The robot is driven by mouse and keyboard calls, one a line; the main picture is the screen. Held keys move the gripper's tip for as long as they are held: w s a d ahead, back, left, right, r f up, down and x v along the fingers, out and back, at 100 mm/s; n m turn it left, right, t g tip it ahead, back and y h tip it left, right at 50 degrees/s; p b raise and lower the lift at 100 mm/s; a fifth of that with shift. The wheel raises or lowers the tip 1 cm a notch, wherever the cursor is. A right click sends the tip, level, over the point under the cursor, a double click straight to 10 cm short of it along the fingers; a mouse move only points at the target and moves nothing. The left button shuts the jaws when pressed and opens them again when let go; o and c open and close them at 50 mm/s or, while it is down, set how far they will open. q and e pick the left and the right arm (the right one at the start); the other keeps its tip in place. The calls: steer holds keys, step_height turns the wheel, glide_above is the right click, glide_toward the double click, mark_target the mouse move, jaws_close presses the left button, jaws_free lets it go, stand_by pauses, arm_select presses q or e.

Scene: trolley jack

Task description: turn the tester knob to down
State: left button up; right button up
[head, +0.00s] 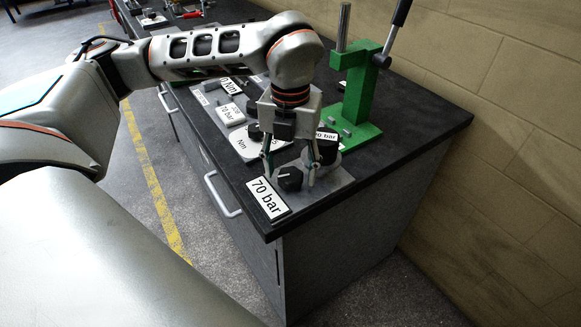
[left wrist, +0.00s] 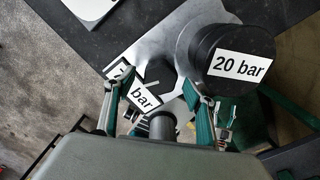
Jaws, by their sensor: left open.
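The black tester knob (head: 290,179) sits on a grey plate near the bench's front corner, behind a white label (head: 268,198) reading "70 bar". My left gripper (head: 291,178) points down over this plate. Its fingers are open, one on each side of the knob, and I cannot tell if they touch it. In the left wrist view, a dark knob-like part (left wrist: 158,72) shows just beyond and between the open fingertips (left wrist: 156,92). The "bar" label there is partly covered. Which way the knob points is unclear. My right gripper is not in view.
A black round gauge (left wrist: 207,45) marked "20 bar" stands close beside the right finger. A green press (head: 357,100) with a lever stands behind the gripper. Other labelled plates (head: 243,145) lie to the left. The bench top (head: 420,125) at right is clear; a wall stands beyond.

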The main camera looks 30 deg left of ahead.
mark_target(290, 174)
arm_select(q)
step_height(290, 174, up, 12)
stand_by(0.5)
